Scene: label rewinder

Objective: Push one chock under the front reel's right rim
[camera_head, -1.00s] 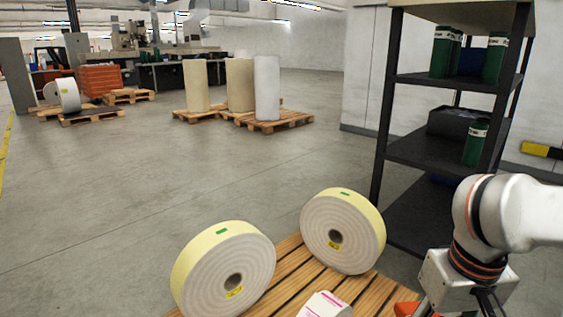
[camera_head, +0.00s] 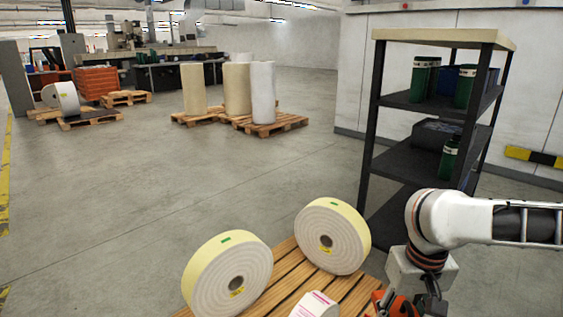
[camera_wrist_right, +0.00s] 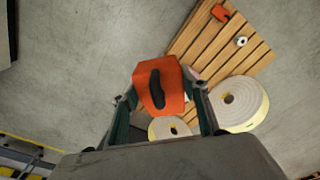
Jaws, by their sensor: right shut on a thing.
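My right gripper (camera_wrist_right: 160,92) is shut on an orange chock (camera_wrist_right: 157,84) with a dark slot, held between its two fingers. In the head view this chock (camera_head: 394,304) shows at the bottom edge, right of the pallet's reels. The nearer reel (camera_head: 228,277), cream-edged and white-faced, stands upright at the left of the slatted wooden pallet (camera_head: 283,292). A second reel (camera_head: 333,237) stands farther back and to the right. The held chock is apart from both reels in the head view. Another orange chock (camera_wrist_right: 221,13) lies on the pallet in the wrist view. My left gripper is out of view.
A white and pink item (camera_head: 315,305) sits on the pallet at the bottom edge. A small white roll (camera_wrist_right: 240,41) is near the other chock. A dark shelf rack (camera_head: 400,160) with green containers stands behind my right arm. Open floor lies left of the pallet.

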